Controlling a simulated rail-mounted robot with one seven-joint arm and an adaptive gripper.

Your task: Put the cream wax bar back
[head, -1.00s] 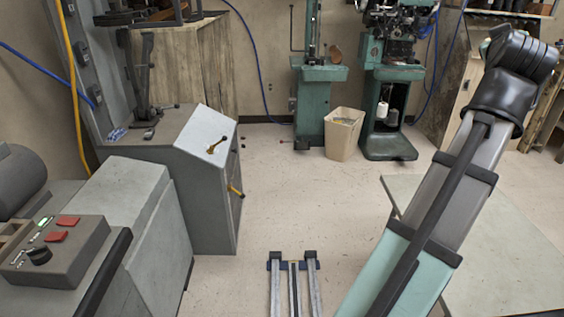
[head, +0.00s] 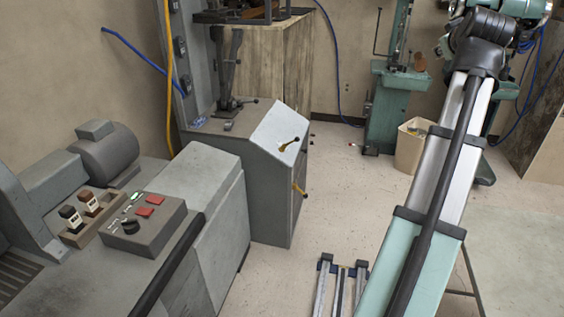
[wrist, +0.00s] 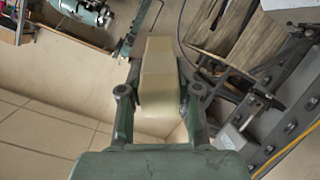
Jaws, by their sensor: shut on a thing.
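The cream wax bar (wrist: 160,72) is a pale, long block in the middle of the wrist view. My gripper (wrist: 160,92) is shut on it, with one finger on each side. The bar points away from the gripper and is held up clear of any surface. The gripper and bar do not show in the head view, where only my arm stands at the right. A small brown wooden tray (head: 78,239) sits on the grey machine at the left. A black block (head: 71,217) and a reddish-brown block (head: 90,203), both with pale labels, stand in it.
A control box (head: 147,229) with red buttons and a black knob sits right beside the tray. A grey motor housing (head: 107,160) is behind it. A grey cabinet (head: 270,190) with yellow levers stands in the middle. The floor at centre right is open.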

